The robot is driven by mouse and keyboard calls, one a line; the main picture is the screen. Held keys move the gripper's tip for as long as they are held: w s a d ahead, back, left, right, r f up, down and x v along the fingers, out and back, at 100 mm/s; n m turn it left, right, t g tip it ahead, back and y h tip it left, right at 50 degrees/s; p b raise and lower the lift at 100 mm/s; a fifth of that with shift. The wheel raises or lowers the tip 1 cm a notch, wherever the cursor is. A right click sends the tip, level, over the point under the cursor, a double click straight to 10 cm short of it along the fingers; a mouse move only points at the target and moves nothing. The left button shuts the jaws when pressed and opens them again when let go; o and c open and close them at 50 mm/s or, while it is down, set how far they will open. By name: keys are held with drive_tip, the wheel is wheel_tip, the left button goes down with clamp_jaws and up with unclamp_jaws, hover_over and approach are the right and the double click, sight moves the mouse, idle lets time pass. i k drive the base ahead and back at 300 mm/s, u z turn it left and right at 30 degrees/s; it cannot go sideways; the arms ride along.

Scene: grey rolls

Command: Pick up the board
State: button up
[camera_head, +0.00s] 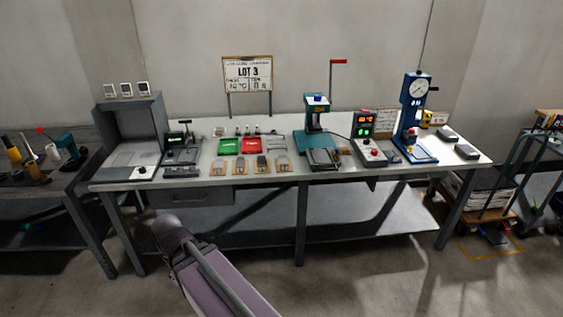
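I cannot tell which of these the task means by the board. Part of my arm rises from the bottom of the picture, in front of the bench and below its top. My gripper is not visible.
A grey booth (146,125) stands at the bench's left end. A green tray (228,146) and a red tray (254,144) lie mid-bench. A blue press (317,120) and a blue gauge stand (415,110) stand to the right. A trolley (520,165) is at far right.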

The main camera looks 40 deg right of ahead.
sight(262, 163)
drive_tip(key=z, duration=0.7)
drive_tip(key=i, duration=0.9)
drive_tip(key=z, duration=0.55)
